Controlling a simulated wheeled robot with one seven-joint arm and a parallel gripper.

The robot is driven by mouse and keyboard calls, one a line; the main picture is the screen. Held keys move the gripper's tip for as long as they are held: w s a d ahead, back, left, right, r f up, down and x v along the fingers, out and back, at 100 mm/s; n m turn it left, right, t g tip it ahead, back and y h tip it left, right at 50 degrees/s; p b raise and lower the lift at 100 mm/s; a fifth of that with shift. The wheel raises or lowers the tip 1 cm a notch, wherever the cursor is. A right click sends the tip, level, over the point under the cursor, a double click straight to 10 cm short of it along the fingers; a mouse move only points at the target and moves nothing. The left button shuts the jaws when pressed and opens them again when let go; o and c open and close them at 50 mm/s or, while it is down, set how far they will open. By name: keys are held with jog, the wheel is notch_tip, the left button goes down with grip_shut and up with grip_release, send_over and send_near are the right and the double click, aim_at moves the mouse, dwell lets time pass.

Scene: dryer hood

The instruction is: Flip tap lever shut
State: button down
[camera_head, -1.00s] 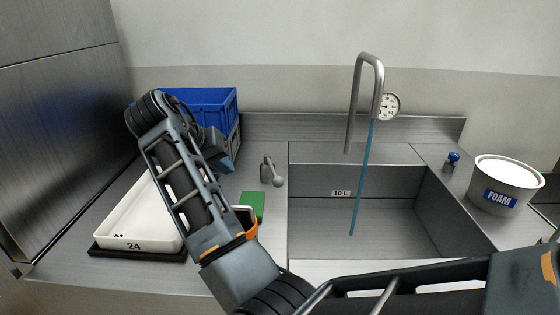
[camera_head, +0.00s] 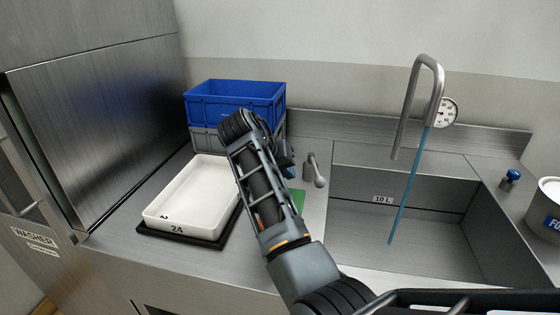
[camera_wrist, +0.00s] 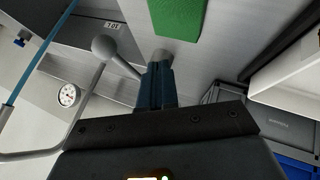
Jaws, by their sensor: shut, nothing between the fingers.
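The tap lever (camera_head: 312,168) is a short grey post with an arm ending in a ball, on the counter left of the sink. The bent grey tap spout (camera_head: 408,100) stands over the basin, with a thin blue stream (camera_head: 408,185) running down from it. My gripper (camera_head: 289,168) is just left of the lever, partly hidden by my arm. In the wrist view my shut gripper (camera_wrist: 157,72) overlaps the lever's post, and the lever's ball (camera_wrist: 104,46) is to its left. I cannot tell whether they touch.
A green pad (camera_head: 298,200) lies near the lever. A white tray (camera_head: 192,195) marked 24 and a blue crate (camera_head: 235,101) on a grey one stand left. A round gauge (camera_head: 442,113) is by the spout. The steel sink (camera_head: 350,213) opens to the right; a blue knob (camera_head: 512,176) stands beyond.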

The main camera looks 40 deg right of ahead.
aim_at(316, 170)
jog(key=shift+x, duration=0.95)
jog(key=shift+s+d+r+p, duration=0.1)
jog(key=shift+s+d+p, duration=0.4)
jog(key=shift+d, duration=0.35)
jog(key=shift+s+d+r+p, duration=0.15)
jog(key=shift+s+d+p, duration=0.25)
jog(key=shift+s+d, duration=0.4)
jog(key=shift+w+d, duration=0.1)
jog(key=shift+w, duration=0.05)
